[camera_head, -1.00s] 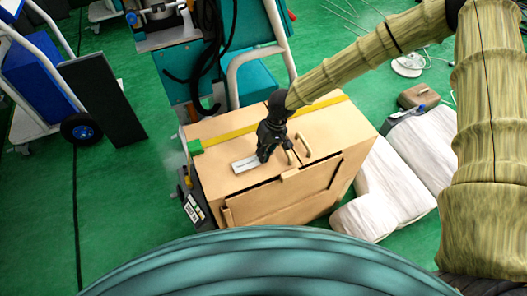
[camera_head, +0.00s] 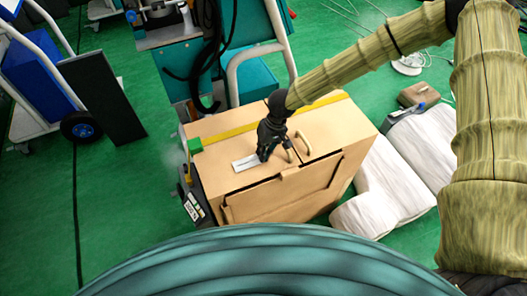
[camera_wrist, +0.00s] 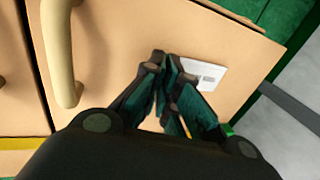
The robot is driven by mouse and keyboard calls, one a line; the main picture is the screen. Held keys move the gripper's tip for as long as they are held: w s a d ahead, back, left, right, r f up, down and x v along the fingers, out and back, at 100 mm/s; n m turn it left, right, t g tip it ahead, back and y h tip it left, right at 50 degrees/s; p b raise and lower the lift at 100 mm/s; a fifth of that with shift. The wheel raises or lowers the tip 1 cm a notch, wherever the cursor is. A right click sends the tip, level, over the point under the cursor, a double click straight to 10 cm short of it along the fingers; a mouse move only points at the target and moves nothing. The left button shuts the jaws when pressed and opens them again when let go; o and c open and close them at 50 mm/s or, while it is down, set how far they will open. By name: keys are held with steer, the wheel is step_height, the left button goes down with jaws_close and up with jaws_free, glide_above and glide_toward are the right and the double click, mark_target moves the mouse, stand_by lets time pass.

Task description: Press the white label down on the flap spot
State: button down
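The white label (camera_head: 246,163) with a grey strip lies flat, or nearly so, on the tan top flap (camera_head: 225,153) of a box, near its front left. In the wrist view the label (camera_wrist: 206,77) shows just right of my fingertips, with a small dark print on it. My gripper (camera_head: 264,156) points down at the flap beside the label's right end. In the wrist view its dark green-padded fingers (camera_wrist: 164,63) converge to nearly touching tips. I cannot tell whether the tips touch the label or flap. A separate marked spot cannot be made out.
Two curved handles (camera_head: 305,144) stand up from the box top close to my gripper; one looms in the wrist view (camera_wrist: 60,55). A yellow strip (camera_head: 232,133) crosses the back of the top. White padded bags (camera_head: 375,195) lie to the right. Green floor is open on the left.

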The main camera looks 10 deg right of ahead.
steer(key=shift+f, duration=0.2)
steer(key=c, duration=1.6)
jaws_free()
steer(key=shift+o, duration=0.6)
steer(key=shift+r, duration=3)
